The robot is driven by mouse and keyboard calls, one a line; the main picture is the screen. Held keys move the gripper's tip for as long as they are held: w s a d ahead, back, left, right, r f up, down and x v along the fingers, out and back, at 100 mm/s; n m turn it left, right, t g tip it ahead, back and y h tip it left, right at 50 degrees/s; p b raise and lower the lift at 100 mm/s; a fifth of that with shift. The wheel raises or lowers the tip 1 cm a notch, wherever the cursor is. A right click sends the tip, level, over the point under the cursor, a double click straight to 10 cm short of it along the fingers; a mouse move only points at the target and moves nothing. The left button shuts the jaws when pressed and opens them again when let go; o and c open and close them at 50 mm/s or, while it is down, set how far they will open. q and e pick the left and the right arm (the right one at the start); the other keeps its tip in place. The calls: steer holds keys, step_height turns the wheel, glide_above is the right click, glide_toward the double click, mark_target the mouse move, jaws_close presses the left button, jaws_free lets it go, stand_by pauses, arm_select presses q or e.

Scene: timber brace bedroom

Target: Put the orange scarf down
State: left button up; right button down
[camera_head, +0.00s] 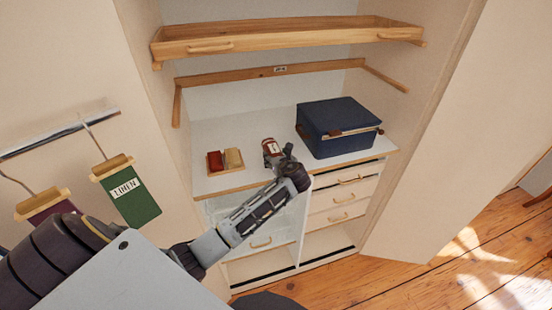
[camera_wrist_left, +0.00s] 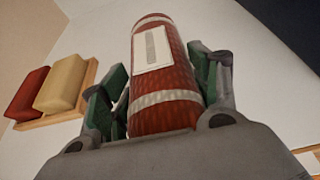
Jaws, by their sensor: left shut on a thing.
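The orange scarf (camera_head: 270,147) is a rust-red roll with pale bands and a white label. My left gripper (camera_head: 279,156) is shut on it above or at the white counter (camera_head: 212,133) in the wardrobe. In the left wrist view the scarf (camera_wrist_left: 165,75) stands lengthwise between the green-padded fingers of my left gripper (camera_wrist_left: 158,85), one on each side. Whether its far end touches the counter cannot be told. My right gripper is not in view.
A small wooden tray (camera_head: 226,170) with a red roll (camera_head: 215,160) and a yellow roll (camera_head: 233,157) lies left of the scarf. A navy box (camera_head: 337,126) stands to the right. A wooden shelf (camera_head: 285,37) spans above.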

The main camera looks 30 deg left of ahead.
arm_select(q)
steer(key=shift+f, duration=0.3)
steer(key=o, duration=1.2)
steer(key=shift+b+v, duration=0.95)
steer(key=shift+v, duration=5.05)
